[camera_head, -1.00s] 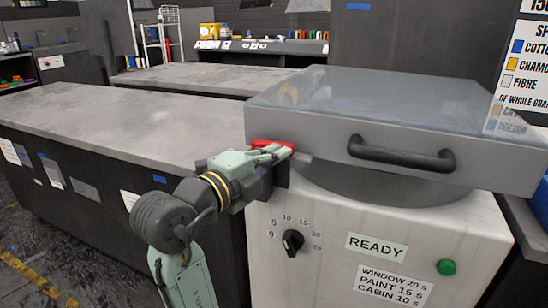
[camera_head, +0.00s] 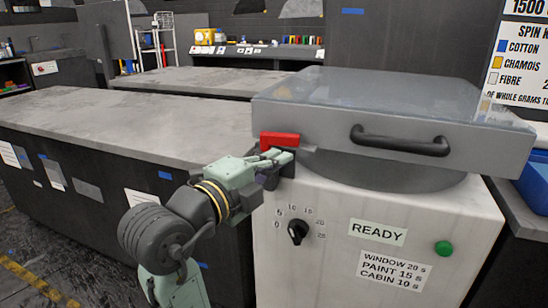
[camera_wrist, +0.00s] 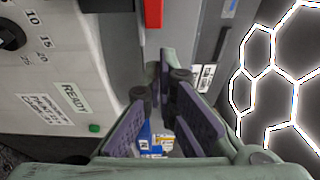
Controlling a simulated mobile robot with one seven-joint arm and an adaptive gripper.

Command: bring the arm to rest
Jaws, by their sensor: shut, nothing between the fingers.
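My gripper (camera_head: 280,158) is at the front left corner of a spin machine, close to a red latch (camera_head: 280,140) and just below it in the head view. Its fingers are together and hold nothing; whether they touch the latch or the machine I cannot tell. In the wrist view my gripper (camera_wrist: 157,85) points past the machine's side, with the red latch (camera_wrist: 153,14) above its fingertips. My arm reaches up from the bottom of the head view.
The white machine (camera_head: 330,215) has a closed lid (camera_head: 400,100) with a black handle (camera_head: 400,142), a dial (camera_head: 298,232), a green button (camera_head: 443,248) and a READY label. A long grey counter (camera_head: 110,125) stands to the left. A blue bin (camera_head: 535,185) is at right.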

